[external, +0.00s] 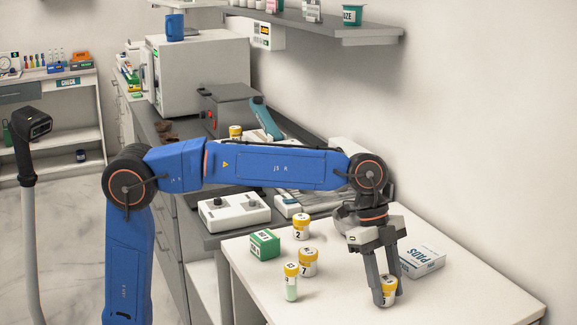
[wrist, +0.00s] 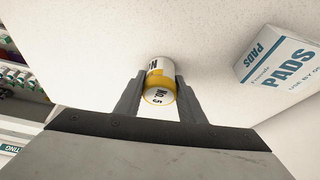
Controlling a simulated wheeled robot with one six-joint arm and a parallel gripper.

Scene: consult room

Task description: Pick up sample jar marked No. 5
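The sample jar marked No. 5 (wrist: 160,92) is white with a yellow band around its lid, and the number shows on the lid in the wrist view. It stands upright on the white table in the external view (external: 389,286), partly hidden by a finger. My gripper (external: 385,287) points down at it, with one finger on each side. In the wrist view the fingers of my gripper (wrist: 160,90) lie against both sides of the jar with no clear gap.
Similar yellow-lidded jars marked 2 (external: 301,227) and 7 (external: 308,263) stand left on the table (external: 460,300), with a slim yellow-capped tube (external: 291,283) and a green box (external: 264,244). A PADS box (external: 422,262) lies close behind my gripper. The table's front right is clear.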

